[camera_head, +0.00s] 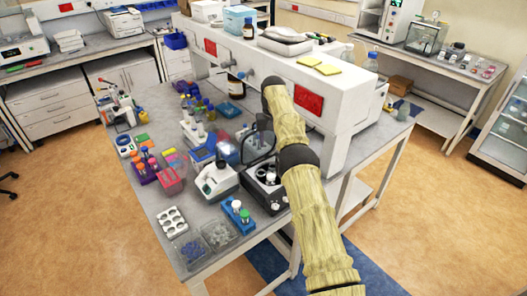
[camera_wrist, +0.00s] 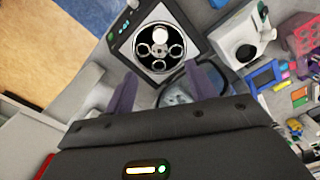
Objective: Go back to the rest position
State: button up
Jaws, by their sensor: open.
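My gripper (camera_wrist: 160,70) is open in the wrist view, with its two fingers apart and nothing seen between them. It points down at a small open centrifuge (camera_wrist: 114,40) with a round rotor. A white-capped item sits at one rotor position, and other positions look like empty rings. In the head view the centrifuge (camera_head: 264,197) stands near the table's right edge, left of my arm. Its clear lid is raised. My arm reaches over the table's right side; its gripper is mostly hidden in the head view.
A white device (camera_head: 218,183) stands left of the centrifuge, with a blue tube rack (camera_head: 237,216) in front. Coloured racks, bottles and trays crowd the table's left and middle. A white shelf unit (camera_head: 345,115) rises close behind my arm. The floor at right is clear.

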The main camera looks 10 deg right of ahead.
jog(key=shift+r, duration=0.15)
jog(key=s+f+t+b, duration=0.1)
jog(key=s+b, duration=0.1)
jog(key=s, duration=1.1)
jog(key=s+f+b, duration=0.1)
jog(key=s+b, duration=0.2)
jog(key=s, duration=1.1)
jog(key=s+d+f+t+b, duration=0.1)
jog(key=s+b, duration=0.2)
jog(key=s, duration=1.1)
jog(key=shift+f+t, duration=0.3)
jog(key=shift+f, duration=0.05)
